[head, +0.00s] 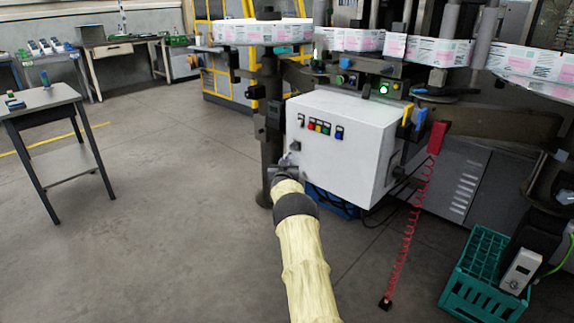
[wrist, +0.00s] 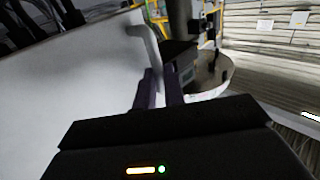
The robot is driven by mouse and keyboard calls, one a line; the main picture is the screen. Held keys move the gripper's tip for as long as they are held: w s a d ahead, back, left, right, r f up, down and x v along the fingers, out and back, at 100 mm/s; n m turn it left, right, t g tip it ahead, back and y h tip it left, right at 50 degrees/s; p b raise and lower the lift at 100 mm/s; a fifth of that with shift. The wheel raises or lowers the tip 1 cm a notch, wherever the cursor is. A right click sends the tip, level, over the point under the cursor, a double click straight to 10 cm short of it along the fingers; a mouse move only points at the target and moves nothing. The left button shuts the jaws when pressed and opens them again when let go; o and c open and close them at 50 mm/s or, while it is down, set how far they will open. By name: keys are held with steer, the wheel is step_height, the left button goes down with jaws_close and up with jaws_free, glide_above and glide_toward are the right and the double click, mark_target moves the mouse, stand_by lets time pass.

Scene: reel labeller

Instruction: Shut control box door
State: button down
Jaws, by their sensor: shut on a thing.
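The white control box (head: 385,160) stands at the machine's front. Its door (head: 325,165) is the white front panel with several coloured buttons. In the head view the door looks close to flush with the box, but I cannot tell whether a small gap is left. My gripper (head: 284,163) is at the door's left edge, low down. In the wrist view my gripper (wrist: 160,92) has its two dark fingers close together around the lower end of a pale curved handle (wrist: 146,42). The white door surface (wrist: 80,85) fills the left of that view. The grip itself is partly hidden.
A dark post (head: 270,110) stands just left of the box. A red coiled hose (head: 408,235) hangs to the right, beside a green crate (head: 485,275). A grey table (head: 50,105) stands far left. The floor between table and box is clear.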

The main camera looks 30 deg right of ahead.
steer(key=shift+r, duration=0.25)
steer(key=c, duration=1.6)
jaws_free()
steer(key=shift+w+d+f, duration=0.1)
steer(key=shift+f, duration=0.05)
steer(key=shift+o, duration=0.5)
steer(key=shift+f, duration=0.1)
steer(key=p+v, duration=0.3)
steer(key=v, duration=1.4)
